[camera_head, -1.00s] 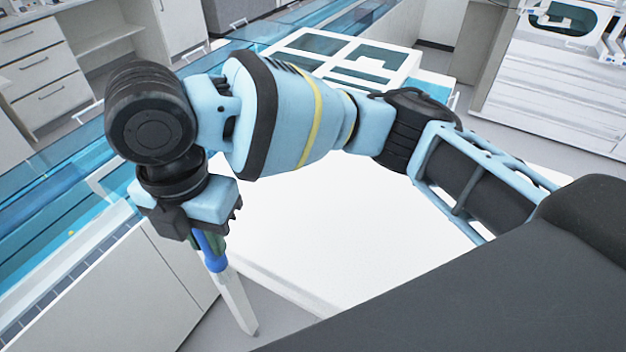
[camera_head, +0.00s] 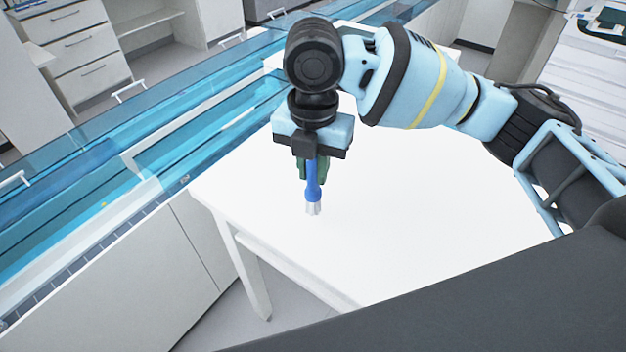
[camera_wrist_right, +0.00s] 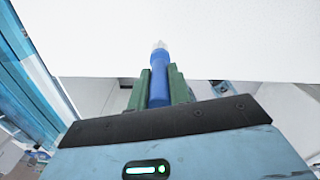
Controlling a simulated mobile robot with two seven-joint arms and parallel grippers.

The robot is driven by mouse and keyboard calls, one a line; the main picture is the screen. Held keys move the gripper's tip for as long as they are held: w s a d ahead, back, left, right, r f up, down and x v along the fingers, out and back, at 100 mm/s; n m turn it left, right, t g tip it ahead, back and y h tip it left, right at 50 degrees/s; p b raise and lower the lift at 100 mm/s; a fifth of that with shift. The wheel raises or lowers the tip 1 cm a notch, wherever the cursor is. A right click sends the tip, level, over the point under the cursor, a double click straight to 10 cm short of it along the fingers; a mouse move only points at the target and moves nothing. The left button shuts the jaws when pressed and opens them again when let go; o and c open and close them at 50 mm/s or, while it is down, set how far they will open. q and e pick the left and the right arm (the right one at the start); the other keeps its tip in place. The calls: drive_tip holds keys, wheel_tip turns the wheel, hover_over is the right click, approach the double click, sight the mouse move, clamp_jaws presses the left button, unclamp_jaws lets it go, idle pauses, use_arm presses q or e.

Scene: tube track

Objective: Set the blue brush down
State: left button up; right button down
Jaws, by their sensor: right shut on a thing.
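The blue brush (camera_head: 313,188) hangs upright from my right gripper (camera_head: 312,165), with its pale bristle tip pointing down. The gripper's green fingers are shut on its handle. The brush is over the white table (camera_head: 400,200), near the table's left part. I cannot tell whether the tip touches the top. In the right wrist view the blue brush (camera_wrist_right: 159,75) lies between the green fingers (camera_wrist_right: 160,88), its pale tip against the white table surface (camera_wrist_right: 230,40). My left gripper is not in view.
A blue-tinted clear tank or track (camera_head: 110,170) runs diagonally along the table's left side. White drawers (camera_head: 75,45) stand at the back left. The visible tabletop to the right of the brush is clear.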

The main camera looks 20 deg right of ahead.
sight(313, 183)
drive_tip(key=shift+f, duration=1.7)
drive_tip(key=shift+f, duration=0.15)
drive_tip(key=c, duration=1.3)
unclamp_jaws()
wheel_tip(313, 183, up, 12)
drive_tip(key=shift+r, duration=0.15)
